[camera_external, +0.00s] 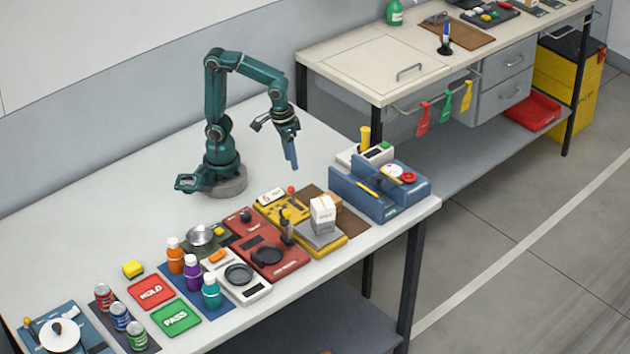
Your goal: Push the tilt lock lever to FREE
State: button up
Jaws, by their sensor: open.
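My gripper (291,158) hangs open and empty, fingers pointing down, above the bare white tabletop behind the row of devices. A yellow device (264,209) stands below it and toward the front, with a small red-tipped lever (291,190) at its back edge. A grey tilted plate (321,234) on a yellow base carries a white box (323,211). A dark upright post (287,231) stands at its left. My gripper is apart from all of these. I cannot tell which part is the tilt lock lever, and no FREE marking is readable.
A blue station (352,198) stands at the right table edge. Bottles, cans and HOLD (151,291) and PASS (175,318) pads lie front left. The table's back middle is clear.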

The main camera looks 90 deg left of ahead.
aim_at(291, 187)
jog(key=shift+w+d+f+g, duration=0.15)
jog(key=shift+d+f+g, duration=0.2)
jog(key=shift+f, duration=0.3)
jog(key=shift+w+d+f+g, duration=0.1)
jog(key=shift+d+f+g, duration=0.2)
jog(key=shift+f, duration=0.3)
jog(key=shift+s+d+f+m, duration=0.1)
jog(key=shift+d+f+m, duration=0.05)
jog(key=shift+f+m, duration=0.2)
jog(key=shift+s+d+f, duration=0.1)
jog(key=shift+f, duration=2.6)
grip_shut()
